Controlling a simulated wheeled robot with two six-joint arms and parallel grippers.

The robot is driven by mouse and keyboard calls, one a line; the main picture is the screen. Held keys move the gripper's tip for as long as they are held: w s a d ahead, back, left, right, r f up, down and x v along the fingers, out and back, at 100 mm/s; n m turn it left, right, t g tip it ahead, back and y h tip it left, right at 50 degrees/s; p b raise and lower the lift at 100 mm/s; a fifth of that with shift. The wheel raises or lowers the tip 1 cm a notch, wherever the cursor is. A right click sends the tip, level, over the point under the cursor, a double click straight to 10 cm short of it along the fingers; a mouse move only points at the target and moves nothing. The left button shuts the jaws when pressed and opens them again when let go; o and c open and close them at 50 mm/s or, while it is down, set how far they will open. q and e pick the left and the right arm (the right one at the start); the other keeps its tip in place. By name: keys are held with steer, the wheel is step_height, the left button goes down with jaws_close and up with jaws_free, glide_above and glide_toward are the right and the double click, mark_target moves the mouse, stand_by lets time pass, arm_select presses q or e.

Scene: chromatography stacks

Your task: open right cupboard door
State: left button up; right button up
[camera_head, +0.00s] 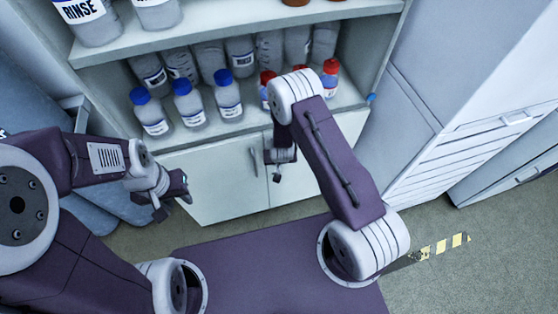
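The right cupboard door (293,188) is a pale panel below the bottle shelf and appears closed. My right arm covers much of it, and its handle is not clearly seen behind the gripper. My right gripper (272,168) is in front of this door's left edge, near the seam between the doors. Whether its fingers are open, or touch a handle, cannot be told. The left cupboard door (213,182) appears closed, with an upright grey handle (254,162) near its right edge. My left gripper (174,206) is open and empty, in front of the left door's left side.
Blue-capped bottles (187,104) and a red-capped bottle (329,78) stand on the shelf above the doors. A grey-white cabinet (440,160) stands to the right. The floor (440,280) at lower right is clear except for yellow striped marking (441,247).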

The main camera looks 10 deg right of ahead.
jaws_close()
stand_by(1.3)
